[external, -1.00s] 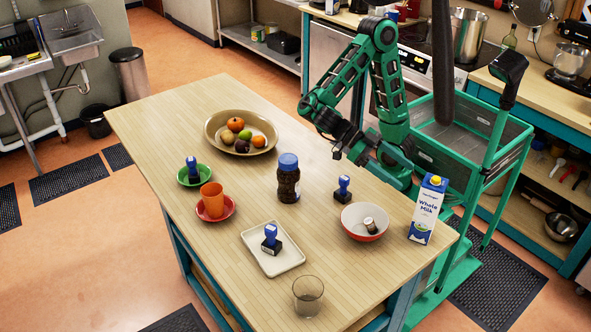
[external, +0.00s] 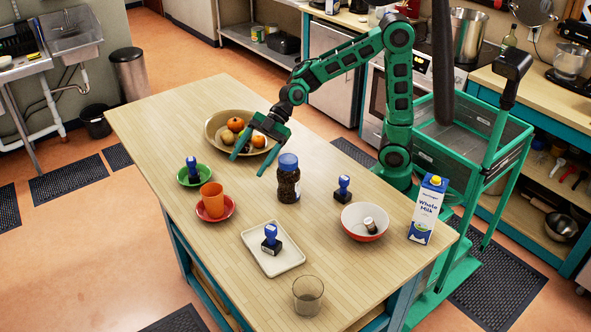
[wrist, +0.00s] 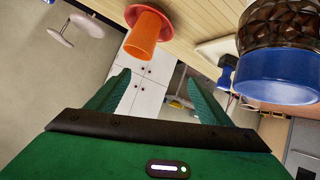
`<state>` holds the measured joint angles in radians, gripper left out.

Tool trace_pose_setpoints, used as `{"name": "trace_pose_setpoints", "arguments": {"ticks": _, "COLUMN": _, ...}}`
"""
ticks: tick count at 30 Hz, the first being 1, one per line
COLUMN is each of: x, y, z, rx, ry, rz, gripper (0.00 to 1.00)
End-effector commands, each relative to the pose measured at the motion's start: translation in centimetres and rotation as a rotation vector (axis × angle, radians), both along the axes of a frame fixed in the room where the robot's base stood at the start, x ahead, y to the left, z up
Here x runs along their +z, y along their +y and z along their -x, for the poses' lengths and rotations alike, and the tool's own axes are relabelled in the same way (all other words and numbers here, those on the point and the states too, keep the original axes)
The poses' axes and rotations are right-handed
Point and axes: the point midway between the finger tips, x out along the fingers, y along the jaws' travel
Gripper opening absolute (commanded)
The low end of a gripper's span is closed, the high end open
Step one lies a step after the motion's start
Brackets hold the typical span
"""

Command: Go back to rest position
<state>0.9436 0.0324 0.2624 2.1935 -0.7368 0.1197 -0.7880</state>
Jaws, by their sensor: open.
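My gripper (external: 252,154) is at the end of my arm, which reaches out to the left over the table. It is in front of the fruit bowl (external: 214,143) and hides part of its fruit. The fingers point down and left, open, with nothing between them. In the wrist view my gripper (wrist: 156,84) shows its two green fingers apart. The orange cup (wrist: 143,40) is beyond them, and the jar with a blue lid (wrist: 283,75) is close at the right.
On the wooden table (external: 150,110) stand the jar (external: 288,185), the cup (external: 211,198) on a red saucer, several blue-handled stamps, a cream tray (external: 290,262), a bowl (external: 362,234), a milk carton (external: 427,210) and a glass (external: 308,297). The table's far left is bare.

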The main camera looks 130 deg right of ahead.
Motion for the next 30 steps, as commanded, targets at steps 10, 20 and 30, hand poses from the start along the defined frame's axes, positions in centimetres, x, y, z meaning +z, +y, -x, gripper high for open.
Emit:
{"name": "trace_pose_setpoints", "arguments": {"ticks": 10, "x": -2.2, "y": -5.8, "z": 7.2, "rx": -0.389, "ry": 0.211, "rz": -0.04, "gripper": 0.73}}
{"name": "trace_pose_setpoints", "arguments": {"ticks": 20, "x": -6.9, "y": -2.7, "z": 21.7, "rx": -0.761, "ry": 0.585, "rz": -0.201, "gripper": 0.73}}
{"name": "trace_pose_setpoints", "arguments": {"ticks": 30, "x": -10.2, "y": 2.8, "z": 36.0, "rx": -0.942, "ry": 0.945, "rz": -0.289, "gripper": 0.73}}
